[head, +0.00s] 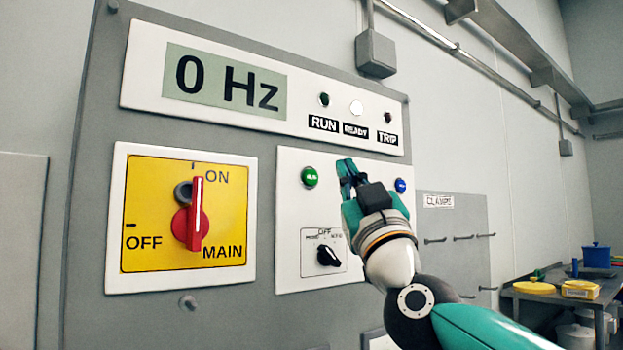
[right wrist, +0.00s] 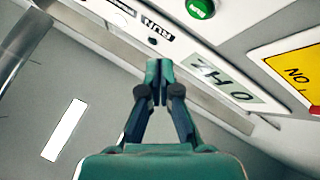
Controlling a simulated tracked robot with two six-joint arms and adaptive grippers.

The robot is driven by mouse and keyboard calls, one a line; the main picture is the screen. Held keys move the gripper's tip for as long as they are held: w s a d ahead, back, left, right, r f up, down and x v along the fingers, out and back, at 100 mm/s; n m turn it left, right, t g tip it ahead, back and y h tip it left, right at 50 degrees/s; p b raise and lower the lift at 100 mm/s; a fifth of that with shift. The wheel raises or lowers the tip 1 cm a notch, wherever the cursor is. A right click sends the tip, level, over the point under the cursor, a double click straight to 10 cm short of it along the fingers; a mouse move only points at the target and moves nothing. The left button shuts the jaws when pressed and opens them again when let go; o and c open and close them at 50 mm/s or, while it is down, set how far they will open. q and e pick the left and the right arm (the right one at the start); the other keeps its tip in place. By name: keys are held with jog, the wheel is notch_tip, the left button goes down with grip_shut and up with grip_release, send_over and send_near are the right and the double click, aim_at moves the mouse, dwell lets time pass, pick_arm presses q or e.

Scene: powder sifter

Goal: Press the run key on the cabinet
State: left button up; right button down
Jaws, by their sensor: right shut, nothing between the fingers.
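The green run key (head: 309,177) is a round button on a white panel of the grey cabinet (head: 95,200). It also shows at the top of the right wrist view (right wrist: 200,8), near the fingertips. My right gripper (head: 347,172) is shut and empty, in front of the panel just right of the green key in the head view. In the right wrist view its fingertips (right wrist: 159,72) are together and apart from the key in the picture. Its distance from the panel is hard to tell. My left gripper is not in view.
A blue button (head: 400,185) sits right of my gripper, and a black selector knob (head: 328,256) below. The red main switch (head: 195,215) is upright toward ON. The display (head: 225,83) reads 0 Hz; the READY lamp (head: 356,107) is white. A bench (head: 560,297) stands at right.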

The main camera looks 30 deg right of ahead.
aim_at(310, 178)
jog(key=shift+w+a+p, duration=0.15)
jog(key=shift+w+p, duration=0.15)
jog(key=shift+w, duration=1.15)
jog(key=shift+w+a+p, duration=0.1)
jog(key=shift+w+p, duration=0.15)
jog(key=shift+w, duration=1.15)
jog(key=shift+w+r, duration=0.1)
jog(key=shift+w, duration=0.05)
jog(key=shift+w, duration=0.2)
jog(key=shift+w+p, duration=0.45)
jog(key=shift+p, duration=0.05)
jog(key=shift+s, duration=0.15)
jog(key=shift+s+b, duration=0.4)
jog(key=shift+s, duration=0.25)
